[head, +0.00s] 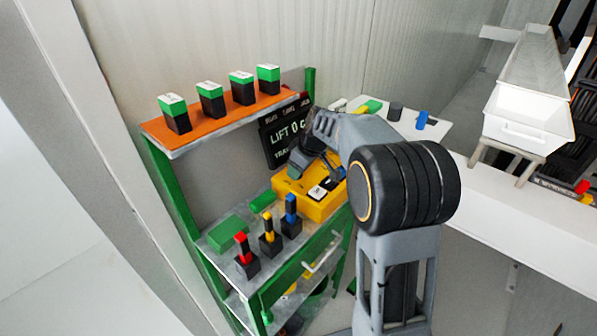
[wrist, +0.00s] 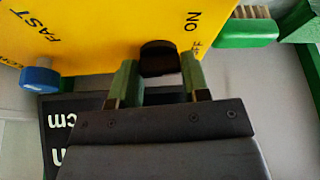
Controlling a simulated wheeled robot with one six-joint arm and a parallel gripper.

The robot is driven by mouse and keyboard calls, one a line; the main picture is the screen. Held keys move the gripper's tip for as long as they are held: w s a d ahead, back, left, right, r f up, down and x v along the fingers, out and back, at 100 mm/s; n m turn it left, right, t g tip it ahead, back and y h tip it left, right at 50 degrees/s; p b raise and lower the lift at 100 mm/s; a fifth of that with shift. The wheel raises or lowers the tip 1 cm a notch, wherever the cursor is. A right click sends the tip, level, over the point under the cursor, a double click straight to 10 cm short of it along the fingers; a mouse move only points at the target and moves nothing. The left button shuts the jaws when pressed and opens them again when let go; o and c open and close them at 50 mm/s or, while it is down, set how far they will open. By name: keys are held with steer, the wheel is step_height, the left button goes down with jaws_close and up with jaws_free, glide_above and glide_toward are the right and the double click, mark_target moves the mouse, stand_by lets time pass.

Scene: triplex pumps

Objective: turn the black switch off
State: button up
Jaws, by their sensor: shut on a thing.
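The yellow control box (head: 322,208) stands on the green-framed workbench in the head view; its yellow face (wrist: 110,30) fills the top of the wrist view. The black switch (wrist: 159,57) sticks out from this face, beside lettering that reads "ON" upside down and a partly covered "OFF". My gripper (wrist: 160,78) has its two green fingers on either side of the switch, shut on it. In the head view my gripper (head: 314,165) is behind the box's top, and the black switch is hidden there.
A blue knob (wrist: 40,78) sits on the same face near "FAST". A black display board (head: 286,130) stands behind the box. Red, yellow and blue-handled blocks (head: 268,240) stand at the bench's front left. An orange shelf (head: 225,117) above holds several green-black blocks.

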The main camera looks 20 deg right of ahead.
steer(key=shift+m+h, duration=0.3)
steer(key=shift+m, duration=0.7)
steer(key=o, duration=0.6)
steer(key=shift+o, duration=0.2)
steer(key=shift+r, duration=0.1)
steer(key=v, duration=1.3)
steer(key=shift+s+r, duration=0.3)
steer(key=shift+s, duration=0.05)
steer(key=shift+m+t, duration=0.3)
